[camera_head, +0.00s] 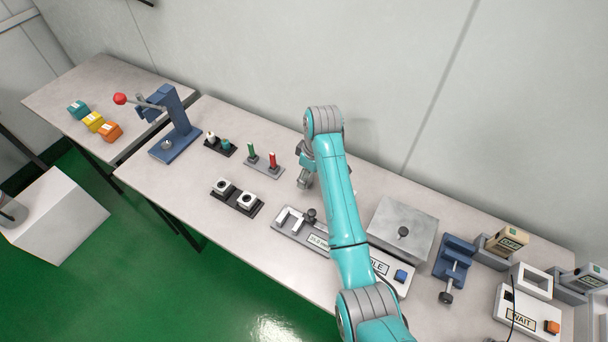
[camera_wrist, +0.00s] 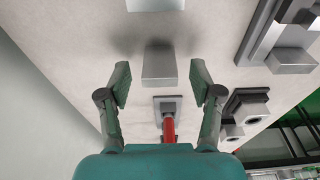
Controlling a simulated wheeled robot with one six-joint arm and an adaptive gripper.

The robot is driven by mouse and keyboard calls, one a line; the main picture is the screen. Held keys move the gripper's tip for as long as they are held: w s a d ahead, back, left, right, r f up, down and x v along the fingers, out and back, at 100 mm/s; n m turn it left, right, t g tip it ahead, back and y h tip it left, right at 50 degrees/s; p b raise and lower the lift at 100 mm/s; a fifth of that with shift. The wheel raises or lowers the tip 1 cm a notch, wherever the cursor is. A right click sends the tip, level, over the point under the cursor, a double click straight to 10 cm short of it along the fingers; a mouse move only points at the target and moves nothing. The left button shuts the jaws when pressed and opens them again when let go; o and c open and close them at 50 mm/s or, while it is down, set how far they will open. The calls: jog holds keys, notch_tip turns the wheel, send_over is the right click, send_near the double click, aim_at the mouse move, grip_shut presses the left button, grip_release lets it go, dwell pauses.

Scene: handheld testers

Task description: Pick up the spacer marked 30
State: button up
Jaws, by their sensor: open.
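My gripper (camera_wrist: 160,84) is open, with its two fingers apart and nothing gripped. A plain grey metal block (camera_wrist: 159,64) shows ahead, between the fingertips in the wrist view; contact with either finger is not visible. No number is readable on it, so I cannot tell whether it is the spacer marked 30. Another pale grey block (camera_wrist: 155,4) is cut off by the top edge of that view. In the head view my gripper (camera_head: 305,176) is low over the middle of the table, and the arm hides part of the area around it.
A stand with green and red pins (camera_head: 264,166) is left of my gripper; its red pin (camera_wrist: 169,128) shows close below the block in the wrist view. A dark double-socket block (camera_head: 236,196) and a long labelled fixture (camera_head: 318,239) stand nearer the front edge.

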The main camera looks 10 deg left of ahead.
jog(key=shift+f, duration=0.35)
grip_shut()
jog(key=shift+r, duration=0.1)
